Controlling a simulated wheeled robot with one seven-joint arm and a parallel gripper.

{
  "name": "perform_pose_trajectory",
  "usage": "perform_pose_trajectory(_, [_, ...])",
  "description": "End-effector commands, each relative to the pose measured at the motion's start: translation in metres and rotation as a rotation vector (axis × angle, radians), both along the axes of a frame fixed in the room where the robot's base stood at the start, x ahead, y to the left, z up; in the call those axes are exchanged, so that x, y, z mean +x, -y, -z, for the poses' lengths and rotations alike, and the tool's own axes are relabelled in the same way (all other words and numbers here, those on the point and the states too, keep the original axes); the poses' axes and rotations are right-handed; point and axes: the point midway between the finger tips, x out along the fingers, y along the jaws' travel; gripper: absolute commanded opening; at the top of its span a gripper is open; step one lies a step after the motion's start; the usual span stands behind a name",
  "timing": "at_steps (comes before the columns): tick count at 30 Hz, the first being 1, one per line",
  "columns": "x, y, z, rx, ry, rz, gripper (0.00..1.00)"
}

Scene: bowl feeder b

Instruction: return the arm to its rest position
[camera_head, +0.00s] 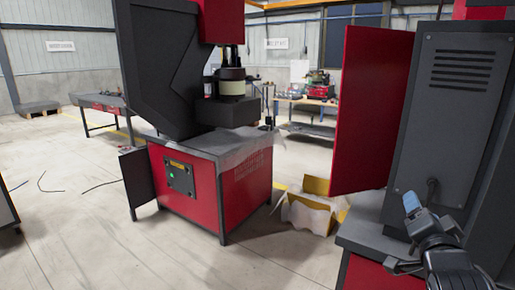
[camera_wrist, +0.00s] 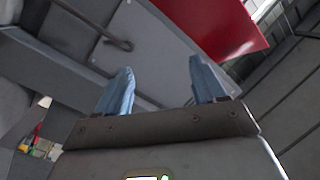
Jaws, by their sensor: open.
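My gripper (camera_head: 411,203) is at the lower right of the head view, in front of the grey cabinet (camera_head: 455,110) with vent slots. In the wrist view its two blue fingertips (camera_wrist: 160,85) stand apart with nothing between them. The gripper is open and empty. Behind the fingers the wrist view shows a grey panel with a dark hooked rod or cable (camera_wrist: 110,30). I cannot tell how far the fingertips are from the cabinet.
A red panel (camera_head: 372,105) stands left of the cabinet and shows in the wrist view (camera_wrist: 215,25). A red and black press machine (camera_head: 210,190) stands at centre. A yellow box (camera_head: 312,210) lies on the floor between them. The floor at left is mostly clear, with thin cables.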

Motion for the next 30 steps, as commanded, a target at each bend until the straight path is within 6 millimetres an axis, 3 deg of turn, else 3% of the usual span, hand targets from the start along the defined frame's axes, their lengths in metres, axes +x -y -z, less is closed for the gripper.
perform_pose_trajectory(1, [-0.019, -0.006, 0.021, -0.035, -0.030, -0.018, 0.70])
perform_pose_trajectory(6, [-0.078, -0.026, 0.071, -0.151, -0.099, -0.085, 0.70])
perform_pose_trajectory(15, [-0.193, -0.063, 0.128, -0.326, -0.200, -0.204, 0.70])
perform_pose_trajectory(22, [-0.284, -0.089, 0.145, -0.432, -0.261, -0.287, 0.70])
perform_pose_trajectory(30, [-0.385, -0.115, 0.137, -0.532, -0.322, -0.366, 0.70])
